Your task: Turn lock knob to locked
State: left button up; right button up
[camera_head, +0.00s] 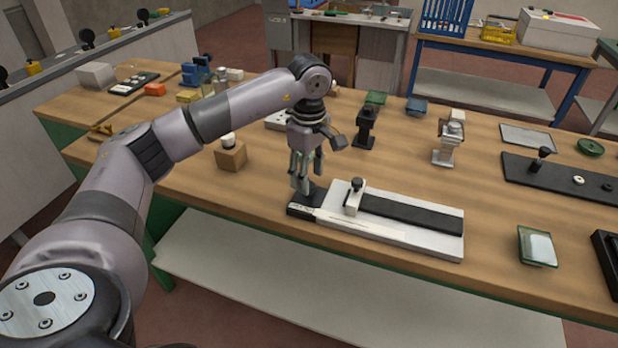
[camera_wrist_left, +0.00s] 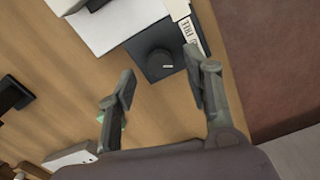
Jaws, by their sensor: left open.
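The lock knob (camera_wrist_left: 160,62) is a round black knob with a short white mark, on a dark square plate (camera_wrist_left: 148,42). A white label strip (camera_wrist_left: 192,38) beside the plate carries lettering that seems to read "FREE". In the head view the dark plate (camera_head: 316,193) is at the left end of a long white fixture (camera_head: 390,231), and my gripper hides the knob. My left gripper (camera_head: 300,184) points down over that end. In the left wrist view its open fingers (camera_wrist_left: 161,68) lie to either side of the knob; I cannot tell whether they touch it. My right gripper is not seen.
A black clamp stand (camera_head: 366,127) and a silver stand (camera_head: 447,142) are behind the fixture. A wooden block with a white knob (camera_head: 231,154) is to the left. A green tray (camera_head: 537,246) is to the right. The table's front edge runs close before the fixture.

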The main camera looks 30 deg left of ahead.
pick_arm(q)
notch_tip(320, 180, up, 10)
dwell(0.3)
dwell(0.5)
